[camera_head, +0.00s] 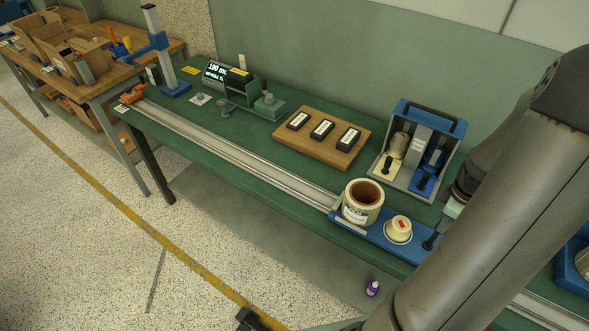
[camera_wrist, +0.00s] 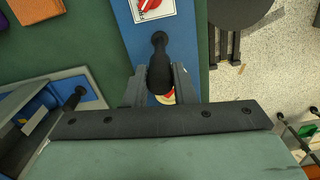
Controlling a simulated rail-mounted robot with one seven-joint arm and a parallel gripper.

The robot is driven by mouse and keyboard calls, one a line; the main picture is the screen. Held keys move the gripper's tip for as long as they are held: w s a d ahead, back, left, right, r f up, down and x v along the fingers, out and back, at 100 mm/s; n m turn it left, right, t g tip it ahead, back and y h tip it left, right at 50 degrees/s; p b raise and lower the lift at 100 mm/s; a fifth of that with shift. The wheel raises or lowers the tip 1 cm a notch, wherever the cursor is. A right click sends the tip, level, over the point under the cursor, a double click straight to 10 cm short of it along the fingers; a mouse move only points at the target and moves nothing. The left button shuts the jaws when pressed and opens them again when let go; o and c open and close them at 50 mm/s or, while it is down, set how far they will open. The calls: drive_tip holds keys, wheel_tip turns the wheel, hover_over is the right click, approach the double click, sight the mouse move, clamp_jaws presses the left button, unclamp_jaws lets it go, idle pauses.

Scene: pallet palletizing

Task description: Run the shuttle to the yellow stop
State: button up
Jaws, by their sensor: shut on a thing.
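The shuttle is a blue plate (camera_head: 390,235) on a long pale rail (camera_head: 240,155) along the bench's front edge. It carries a wide cream roll (camera_head: 354,213) with a brown core and a small cream cup (camera_head: 398,228). A black upright handle (camera_head: 430,241) stands at its right end. My gripper (camera_head: 446,221) is at this handle. In the wrist view my gripper (camera_wrist: 163,84) has its fingers closed on both sides of the black handle (camera_wrist: 160,70), above the blue plate (camera_wrist: 188,40). An orange block (camera_head: 132,94) sits at the rail's far left end. I cannot identify a yellow stop.
A blue-grey caddy (camera_head: 447,135) and a wooden board (camera_head: 325,155) with black labelled blocks stand behind the rail. The rail left of the shuttle looks clear.

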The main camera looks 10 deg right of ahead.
drive_tip(key=s+d+p, duration=0.2)
drive_tip(key=s+d, duration=1.4)
drive_tip(key=shift+s+d+p, duration=0.2)
drive_tip(key=shift+d+p, duration=0.15)
drive_tip(key=s+d, duration=2.3)
drive_tip(key=shift+d, duration=0.2)
drive_tip(key=shift+s+d, duration=0.1)
drive_tip(key=shift+s, duration=0.05)
